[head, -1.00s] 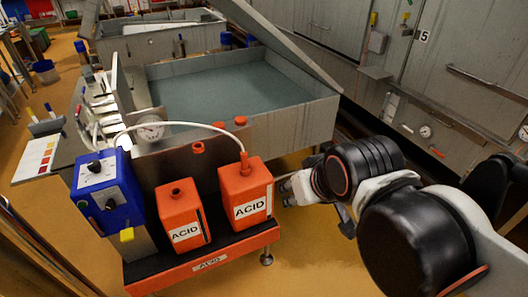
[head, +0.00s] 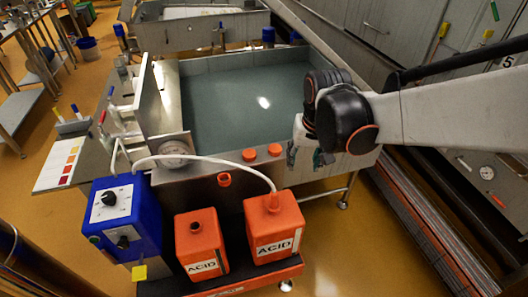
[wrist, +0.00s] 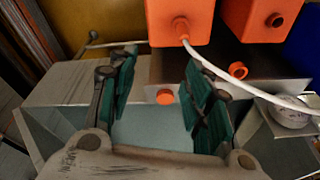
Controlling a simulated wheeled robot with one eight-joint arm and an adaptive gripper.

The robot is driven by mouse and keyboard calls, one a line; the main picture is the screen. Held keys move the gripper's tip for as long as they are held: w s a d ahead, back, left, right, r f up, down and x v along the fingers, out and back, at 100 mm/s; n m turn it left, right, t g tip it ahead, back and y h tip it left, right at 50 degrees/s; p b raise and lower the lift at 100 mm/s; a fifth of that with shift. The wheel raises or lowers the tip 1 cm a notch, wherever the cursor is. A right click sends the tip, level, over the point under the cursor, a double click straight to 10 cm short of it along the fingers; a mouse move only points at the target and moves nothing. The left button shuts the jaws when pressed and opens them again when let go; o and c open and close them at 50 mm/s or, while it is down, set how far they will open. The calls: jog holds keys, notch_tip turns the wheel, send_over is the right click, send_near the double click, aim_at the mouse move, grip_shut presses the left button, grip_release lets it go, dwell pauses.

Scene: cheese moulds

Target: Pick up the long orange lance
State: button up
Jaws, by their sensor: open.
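No full-length orange lance is visible. An orange fitting (head: 272,203) with a white hose (head: 215,160) stands upright in the top of the right orange acid canister (head: 282,226). Anything below it inside the canister is hidden. In the wrist view, the fitting (wrist: 181,30) is at the top, beyond the fingertips. My gripper (head: 302,155) is over the near right corner of the grey tank, behind and above the canister. In the wrist view, my gripper (wrist: 160,60) has its teal-padded fingers spread apart with nothing between them.
A second orange acid canister (head: 198,243) with an open neck stands left of the first. A blue pump box (head: 117,215) is further left. A round gauge (head: 174,152) and orange caps (head: 262,152) are along the tank (head: 222,70). The hose arches over the front.

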aim_at(274, 193)
jog(key=w+a+f+g, duration=0.1)
jog(key=a+f, duration=0.1)
jog(key=f, duration=0.4)
jog(key=w+a+f, duration=0.2)
jog(key=f, duration=0.4)
jog(key=w+a+f+g, duration=0.1)
jog(key=w+a+f, duration=0.1)
jog(key=f, duration=0.4)
jog(key=shift+a+g, duration=0.3)
jog(key=shift+a, duration=0.3)
jog(key=shift+w+f+b, duration=0.2)
jog(key=shift+f+b, duration=0.9)
jog(key=shift+f, duration=1.55)
jog(key=shift+d+r, duration=0.1)
jog(key=shift+c, duration=0.2)
grip_shut()
